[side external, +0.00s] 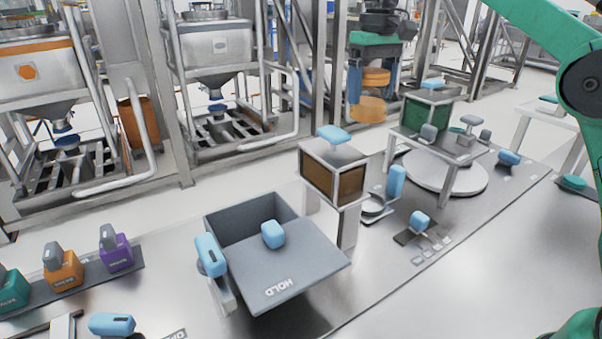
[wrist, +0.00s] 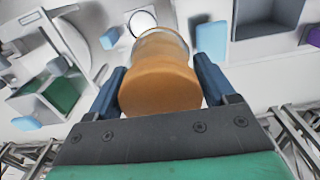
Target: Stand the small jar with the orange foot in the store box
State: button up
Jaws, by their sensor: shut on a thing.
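My gripper (side external: 366,98) hangs in the air at the upper middle of the side view, fingers pointing down. It is shut on the small jar (side external: 367,109), which shows large between the blue fingers in the wrist view (wrist: 160,85). The jar's orange foot is near my palm and its clear end points away. A dark grey open box (side external: 222,222) stands lower left, apart from the jar. No label reading "store" is legible, so I cannot tell whether this is the store box.
A brown-sided box (side external: 318,180) with a blue knob on top stands on a post in the middle. A green-sided box (side external: 412,112) stands behind on a raised platform. Orange (side external: 66,270) and purple (side external: 117,254) blocks sit at the left. The bench's front right is clear.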

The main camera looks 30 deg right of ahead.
jog(key=s+a+f+n, duration=0.1)
jog(key=s+a+n, duration=0.1)
jog(key=a+n, duration=0.5)
jog(key=a, duration=0.5)
jog(key=shift+s+f, duration=0.15)
jog(key=w+a+f+m, duration=0.1)
jog(key=a+f, duration=0.2)
jog(key=f, duration=0.1)
jog(key=w+a+f+m, duration=0.1)
jog(key=a+f, duration=0.2)
jog(key=f, duration=0.1)
jog(key=w+a+f+m, duration=0.1)
jog(key=a+f, duration=0.2)
jog(key=f, duration=0.1)
jog(key=shift+w+m, duration=0.4)
notch_tip(320, 180, down, 8)
jog(key=shift+a+f, duration=0.1)
jog(key=shift+f, duration=0.05)
jog(key=shift+f, duration=0.15)
jog(key=o, duration=1.4)
